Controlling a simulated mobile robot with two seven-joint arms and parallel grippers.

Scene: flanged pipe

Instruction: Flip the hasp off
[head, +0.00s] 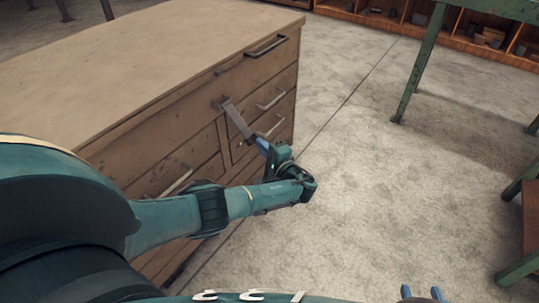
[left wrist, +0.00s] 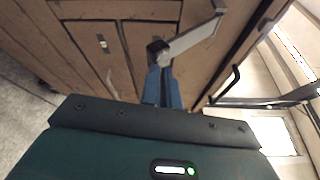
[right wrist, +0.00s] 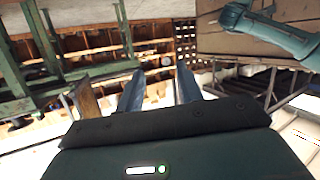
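The hasp is a grey metal strap (head: 237,118) on the front of the wooden cabinet, and it stands out from the face at an angle. In the left wrist view the hasp (left wrist: 196,38) runs from its upper right mount down to a dark end (left wrist: 158,48). My left gripper (head: 262,145) is at that free end. Its blue fingers (left wrist: 162,74) are close together around the dark end; the exact contact is partly hidden. A small light plate (left wrist: 102,43) sits on the cabinet face, left of the hasp. My right gripper (head: 422,292) is open and empty, away from the cabinet.
The wooden cabinet (head: 150,45) has several drawers with bar handles (head: 266,46) near the hasp. A green-legged table (head: 418,75) stands at the right. Shelves with boxes (head: 490,38) line the back. The concrete floor (head: 390,190) between cabinet and table is clear.

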